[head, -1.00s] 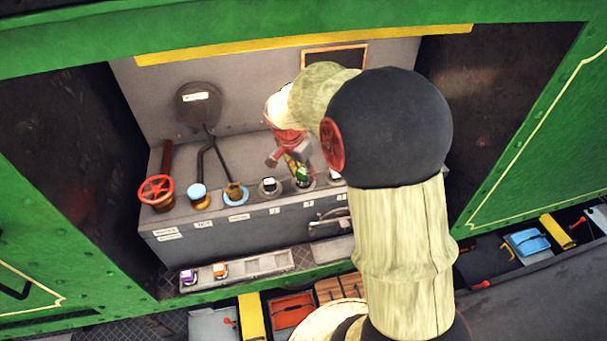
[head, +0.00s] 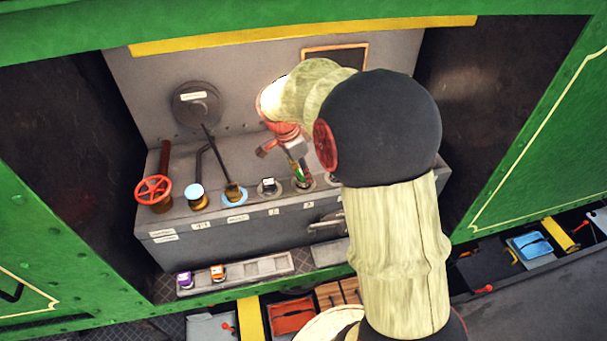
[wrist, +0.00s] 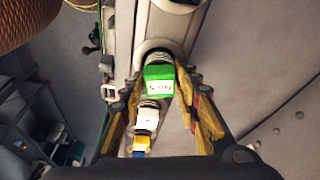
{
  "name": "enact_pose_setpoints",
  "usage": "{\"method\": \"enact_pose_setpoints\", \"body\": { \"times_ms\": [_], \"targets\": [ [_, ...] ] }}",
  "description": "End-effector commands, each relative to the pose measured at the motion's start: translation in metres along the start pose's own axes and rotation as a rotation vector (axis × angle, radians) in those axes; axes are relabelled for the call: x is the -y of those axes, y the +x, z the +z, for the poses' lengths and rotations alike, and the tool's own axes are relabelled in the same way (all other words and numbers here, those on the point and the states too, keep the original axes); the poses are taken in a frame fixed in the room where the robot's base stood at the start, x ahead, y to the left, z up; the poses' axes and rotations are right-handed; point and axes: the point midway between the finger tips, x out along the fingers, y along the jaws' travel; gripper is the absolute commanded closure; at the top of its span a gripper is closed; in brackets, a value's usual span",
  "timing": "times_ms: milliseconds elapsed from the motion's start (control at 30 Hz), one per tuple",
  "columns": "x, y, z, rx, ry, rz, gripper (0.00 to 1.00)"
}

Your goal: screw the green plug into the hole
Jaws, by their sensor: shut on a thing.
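The green plug (head: 299,174) sits at a round collared hole (head: 303,184) in the grey bench. In the wrist view the green plug (wrist: 158,72), with a white label on its top, lies at the metal collar of the hole (wrist: 155,52). My gripper (head: 297,170) reaches down from above and is shut on the green plug. In the wrist view its yellow fingers (wrist: 160,84) stand on both sides of the plug. How deep the plug sits and its thread are hidden.
A white-topped plug (head: 267,185) stands just left of the hole, and another fitting right of it is partly hidden by my arm. Farther left are a lever, a blue-topped brass fitting (head: 197,196) and a red handwheel (head: 153,190). A tray (head: 250,271) below holds purple and orange plugs.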

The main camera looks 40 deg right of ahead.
Motion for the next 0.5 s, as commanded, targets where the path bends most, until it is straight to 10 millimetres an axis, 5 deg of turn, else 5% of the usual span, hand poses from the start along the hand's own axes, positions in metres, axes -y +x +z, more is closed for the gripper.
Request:
{"method": "enact_pose_setpoints", "body": {
  "times_ms": [500],
  "targets": [
    [0.0009,-0.0006,-0.0005,-0.001,0.120,0.032,1.00]
  ]
}}
